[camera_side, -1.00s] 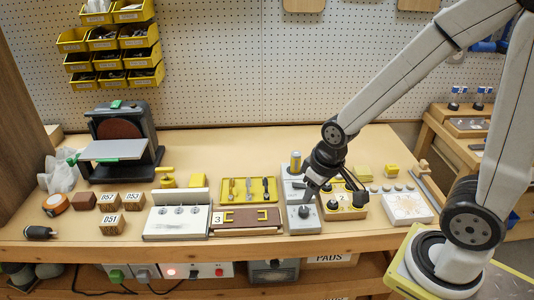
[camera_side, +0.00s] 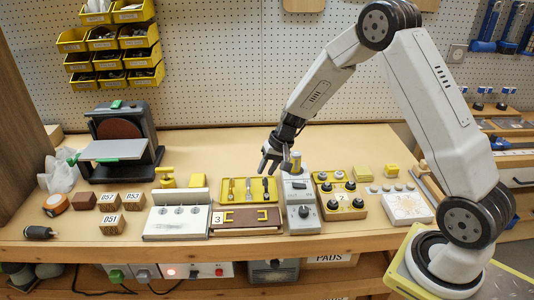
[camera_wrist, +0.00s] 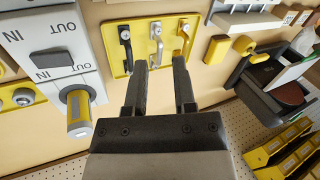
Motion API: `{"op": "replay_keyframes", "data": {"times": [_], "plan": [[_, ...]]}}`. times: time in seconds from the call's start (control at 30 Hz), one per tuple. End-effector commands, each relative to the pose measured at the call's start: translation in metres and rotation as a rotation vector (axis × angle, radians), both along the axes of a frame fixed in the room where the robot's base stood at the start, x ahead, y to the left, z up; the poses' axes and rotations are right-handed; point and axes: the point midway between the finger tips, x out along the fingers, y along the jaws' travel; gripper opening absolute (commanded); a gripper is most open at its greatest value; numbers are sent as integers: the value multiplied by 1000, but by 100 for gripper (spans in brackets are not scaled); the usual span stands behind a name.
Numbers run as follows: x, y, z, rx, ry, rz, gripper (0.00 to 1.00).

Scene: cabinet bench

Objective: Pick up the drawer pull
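A yellow tray (camera_side: 248,201) lies near the bench middle and holds three slim handle-like pieces. My gripper (camera_side: 268,164) is above the tray's back right side. In the wrist view its fingers (camera_wrist: 160,61) are apart and empty, pointing toward the tray. The pulls are not between the fingertips.
A grey-white switch box (camera_side: 302,222) with an upright yellow-and-grey post (camera_side: 296,161) stands right of the tray. A yellow knob board (camera_side: 341,211) is beyond it. A brown board (camera_side: 246,228) marked 3 lies in front. A disc sander (camera_side: 122,145) stands at left.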

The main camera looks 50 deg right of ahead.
Motion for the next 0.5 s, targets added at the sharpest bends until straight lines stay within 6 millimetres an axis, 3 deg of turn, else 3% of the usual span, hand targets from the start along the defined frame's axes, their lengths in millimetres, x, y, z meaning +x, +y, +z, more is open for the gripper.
{"op": "replay_keyframes", "data": {"times": [0.23, 0.5], "plan": [[42, -31, -35, 119, -39, -131, 33], [63, -50, -54, 187, -75, -202, 33]]}}
